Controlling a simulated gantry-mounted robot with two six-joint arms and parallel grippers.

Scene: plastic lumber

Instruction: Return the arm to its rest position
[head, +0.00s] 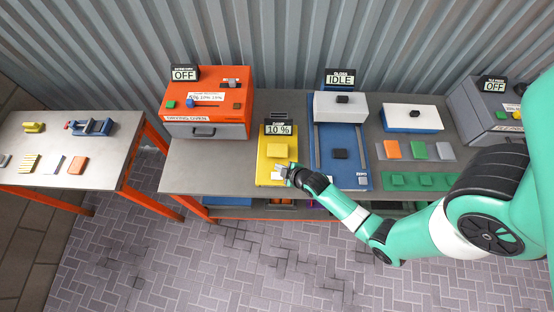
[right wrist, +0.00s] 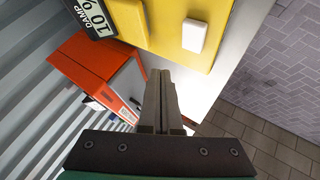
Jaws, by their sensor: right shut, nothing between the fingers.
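My right arm (head: 440,228), green with black joints, comes in from the right in the head view. It reaches across the front of the workbench. Its gripper (head: 287,172) is over the front right part of the yellow damp meter (head: 266,178), whose display (head: 278,129) reads 10 %. In the right wrist view the gripper's fingers (right wrist: 163,82) are shut together with nothing between them. The yellow device (right wrist: 165,35) with a white button (right wrist: 195,37) lies just beyond the fingertips. Whether they touch it I cannot tell. My left gripper is not in view.
An orange oven (head: 207,100) marked OFF stands left of the yellow device. A blue machine (head: 341,145) marked IDLE stands to its right. Colored blocks on a grey tray (head: 436,151) and a green tray (head: 420,182) lie farther right. A side table (head: 55,180) stands at left.

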